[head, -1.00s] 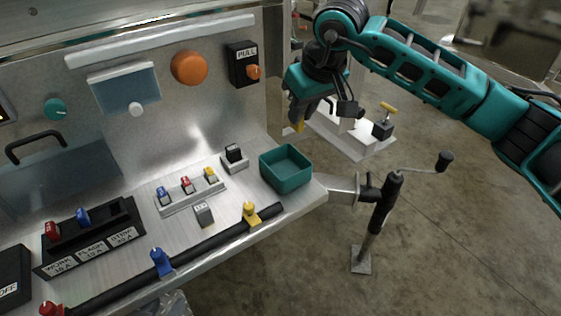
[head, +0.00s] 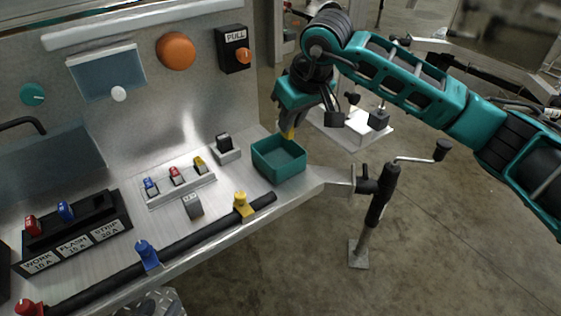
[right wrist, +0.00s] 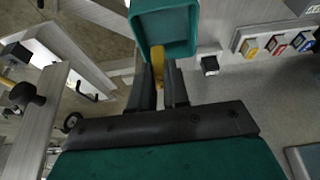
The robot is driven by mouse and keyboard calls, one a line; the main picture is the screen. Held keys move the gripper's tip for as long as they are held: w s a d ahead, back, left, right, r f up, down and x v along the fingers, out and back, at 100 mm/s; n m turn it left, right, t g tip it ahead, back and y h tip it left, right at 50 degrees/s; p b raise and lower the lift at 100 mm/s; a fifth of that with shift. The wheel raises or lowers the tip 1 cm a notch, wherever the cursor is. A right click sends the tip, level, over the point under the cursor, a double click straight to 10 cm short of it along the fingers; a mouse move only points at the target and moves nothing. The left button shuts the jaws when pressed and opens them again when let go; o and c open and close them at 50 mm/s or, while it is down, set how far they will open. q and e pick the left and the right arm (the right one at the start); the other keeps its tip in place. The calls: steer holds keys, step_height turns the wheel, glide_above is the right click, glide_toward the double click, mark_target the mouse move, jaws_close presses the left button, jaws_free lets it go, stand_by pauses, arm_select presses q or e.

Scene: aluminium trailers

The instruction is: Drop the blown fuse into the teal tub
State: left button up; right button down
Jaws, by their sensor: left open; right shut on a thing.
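The teal tub (head: 292,169) stands open on the right end of the metal shelf. It also shows at the top of the right wrist view (right wrist: 196,32). I see nothing inside it in the head view. My right gripper (head: 287,128) is shut on a yellow fuse (head: 289,134) and points down by the tub's back rim. In the right wrist view, the fuse (right wrist: 157,58) sits between the fingertips and overlaps the tub's rim; I cannot tell the gap. My left gripper is not in view.
A spare rack (head: 180,189) holds blue, red and yellow fuses. A black fuse block (head: 72,235) holds a red and a blue fuse; its right slot looks empty. A black switch (head: 226,147) stands left of the tub. A crank jack (head: 380,205) stands to the right.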

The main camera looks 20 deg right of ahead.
steer(key=c, duration=1)
jaws_free()
steer(key=shift+c, duration=0.2)
steer(key=shift+r, duration=0.1)
steer(key=p+v, duration=0.2)
steer(key=v, duration=1.1)
steer(key=shift+w, duration=0.1)
